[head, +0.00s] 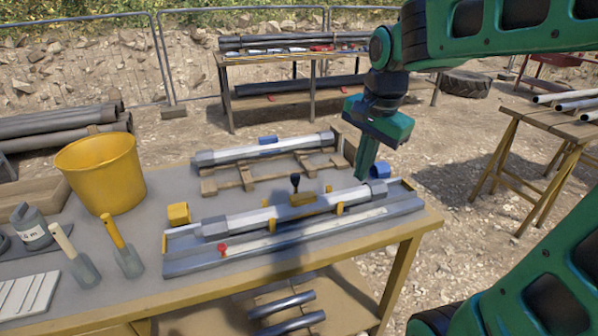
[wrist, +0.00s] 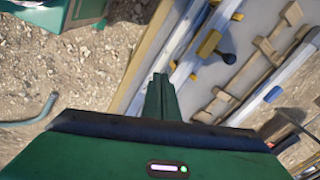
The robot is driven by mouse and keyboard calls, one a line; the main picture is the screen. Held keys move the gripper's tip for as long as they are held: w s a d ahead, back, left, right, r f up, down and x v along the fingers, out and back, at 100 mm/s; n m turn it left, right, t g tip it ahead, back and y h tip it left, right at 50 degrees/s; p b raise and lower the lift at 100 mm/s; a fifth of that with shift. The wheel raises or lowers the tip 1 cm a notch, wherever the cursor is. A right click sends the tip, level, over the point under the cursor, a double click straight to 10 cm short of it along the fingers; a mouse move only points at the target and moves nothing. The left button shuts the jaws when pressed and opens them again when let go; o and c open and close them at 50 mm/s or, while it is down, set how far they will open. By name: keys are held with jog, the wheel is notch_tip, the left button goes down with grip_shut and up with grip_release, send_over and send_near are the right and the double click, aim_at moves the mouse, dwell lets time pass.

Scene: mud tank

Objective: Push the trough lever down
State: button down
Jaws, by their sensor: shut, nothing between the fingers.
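The trough (head: 400,207) is a long grey metal channel on the table, with a pale tube (head: 262,219) lying along it. A short lever with a black knob (head: 295,183) stands upright from a yellow block (head: 303,198) at the tube's middle. In the wrist view the black knob (wrist: 229,58) shows to the right of the fingertips, beside the yellow block (wrist: 209,43). My gripper (head: 362,178) is shut and empty, pointing down near the trough's right end, apart from the lever. The wrist view shows its closed fingers (wrist: 160,80). Its height above the trough is unclear.
A second tube (head: 265,148) lies on wooden supports behind the trough. A red piece (head: 222,249) sits on the trough's front strip.

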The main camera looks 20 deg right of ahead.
jog(key=w+a+r+m, duration=0.2)
jog(key=w+a+m, duration=0.1)
jog(key=w+a, duration=0.4)
jog(key=shift+w+a+r+t+y, duration=0.2)
jog(key=shift+w+r+t+y, duration=0.1)
jog(key=shift+w+r+y, duration=0.15)
jog(key=shift+f, duration=0.15)
send_near(295, 187)
jog(key=s, duration=0.1)
jog(key=s+f, duration=0.1)
jog(key=s+d, duration=0.1)
jog(key=s, duration=0.1)
jog(key=shift+f, duration=0.4)
jog(key=w, duration=0.1)
jog(key=w+f, duration=0.1)
jog(key=shift+w+a+f, duration=0.2)
jog(key=shift+w, duration=0.15)
jog(key=shift+w+a+f, duration=0.1)
jog(key=shift+w+f, duration=0.1)
jog(key=shift+w, duration=0.4)
jog(key=shift+w, duration=0.1)
